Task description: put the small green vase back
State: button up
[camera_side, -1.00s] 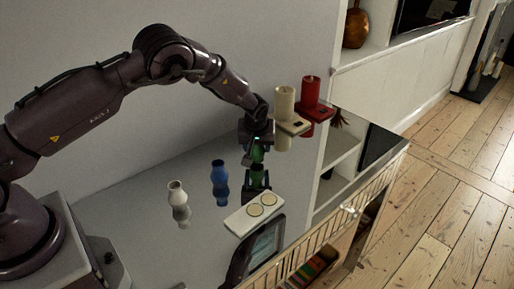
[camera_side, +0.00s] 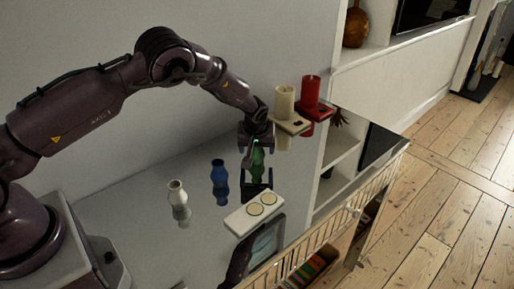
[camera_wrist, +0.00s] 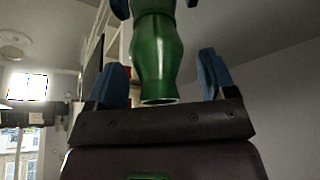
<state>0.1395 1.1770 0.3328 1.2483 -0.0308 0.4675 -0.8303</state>
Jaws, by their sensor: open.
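The small green vase (camera_side: 258,158) stands upright on the glossy, mirror-like cabinet top in the side view, to the right of a blue vase. My gripper (camera_side: 257,145) is above it, pointing down, with its fingers apart around the upper part of the vase. The wrist view shows the green vase (camera_wrist: 156,50) between my blue fingertips (camera_wrist: 163,78), with gaps on both sides; much of this view looks like a reflection in the glossy top. Whether a finger touches the vase is hard to tell.
The blue vase (camera_side: 219,178) and a white vase (camera_side: 177,192) stand to the left. A cream candle (camera_side: 284,101) and a red candle (camera_side: 310,93) sit on wall holders close to my wrist at the right.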

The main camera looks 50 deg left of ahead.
jog(key=s+d+r+m+h, duration=0.1)
jog(key=s+d+r, duration=0.1)
jog(key=s+r, duration=0.55)
jog(key=s+d+r+m+t+h, duration=0.1)
jog(key=s+r, duration=0.3)
jog(key=r, duration=0.7)
jog(key=s+d+r+m+h, duration=0.15)
jog(key=s+r, duration=0.35)
jog(key=r, duration=0.5)
jog(key=s+d+r+m, duration=0.1)
jog(key=s+m, duration=0.1)
jog(key=s, duration=0.7)
jog(key=s+d+r+m+t, duration=0.1)
jog(key=s+d+r+m, duration=0.1)
jog(key=s, duration=0.8)
jog(key=shift+s+r+m, duration=0.15)
jog(key=shift+r+m, duration=0.15)
jog(key=shift+m, duration=0.55)
jog(key=shift+o, duration=0.4)
